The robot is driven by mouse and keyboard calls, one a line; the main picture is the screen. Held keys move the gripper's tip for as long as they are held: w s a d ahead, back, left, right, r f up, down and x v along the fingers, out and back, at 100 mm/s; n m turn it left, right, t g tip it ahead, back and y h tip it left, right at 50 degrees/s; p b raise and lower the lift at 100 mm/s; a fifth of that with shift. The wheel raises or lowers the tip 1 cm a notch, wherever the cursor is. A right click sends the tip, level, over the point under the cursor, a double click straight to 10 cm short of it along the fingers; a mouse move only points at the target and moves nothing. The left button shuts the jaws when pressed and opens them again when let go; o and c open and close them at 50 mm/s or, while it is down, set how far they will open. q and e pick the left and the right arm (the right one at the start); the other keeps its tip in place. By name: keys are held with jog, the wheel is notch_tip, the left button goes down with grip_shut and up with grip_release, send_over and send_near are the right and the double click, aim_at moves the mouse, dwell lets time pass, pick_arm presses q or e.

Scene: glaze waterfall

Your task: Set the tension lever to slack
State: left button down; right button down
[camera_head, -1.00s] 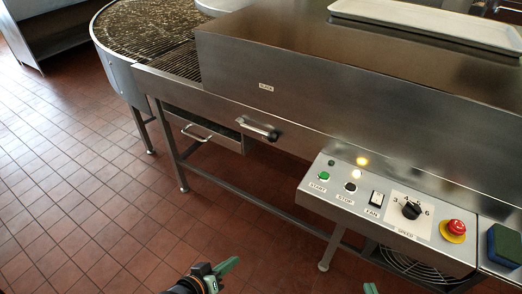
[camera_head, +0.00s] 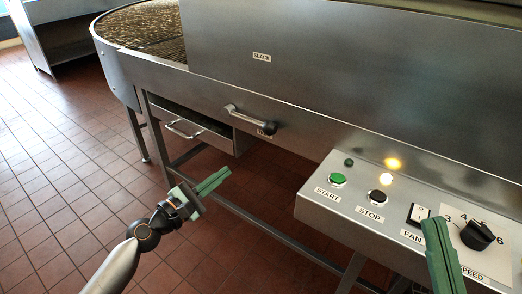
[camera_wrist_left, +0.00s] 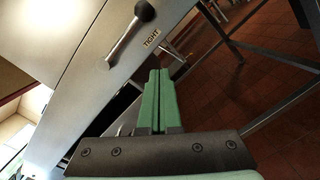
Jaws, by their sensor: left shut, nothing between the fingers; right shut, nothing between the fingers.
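The tension lever (camera_head: 247,117) is a metal arm with a black knob on the front side of the steel machine. Its knob end points right and slightly down, beside a label partly hidden by the knob. In the left wrist view the lever (camera_wrist_left: 128,37) lies beside a label reading TIGHT (camera_wrist_left: 152,39). The SLACK label (camera_head: 262,57) is higher up on the panel. My left gripper (camera_head: 214,181), with green fingers, is shut and empty, below and left of the lever, apart from it. My right gripper (camera_head: 436,245) is shut and empty, in front of the control box.
The control box (camera_head: 330,206) juts out at the right with a START button (camera_head: 337,180), STOP button (camera_head: 378,196), fan switch and speed knob (camera_head: 477,234). A drawer handle (camera_head: 183,129) sits under the machine, left of the lever. The tiled floor at the left is clear.

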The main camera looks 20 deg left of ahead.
aim_at(249, 118)
pick_arm(q)
jog(key=shift+w+a+r+n+t+b, duration=0.35)
jog(key=shift+w+n, duration=0.25)
jog(key=shift+n, duration=0.2)
pick_arm(e)
jog(key=shift+s+r+n+y, duration=0.35)
jog(key=shift+n+y, duration=0.25)
jog(key=shift+y, duration=0.2)
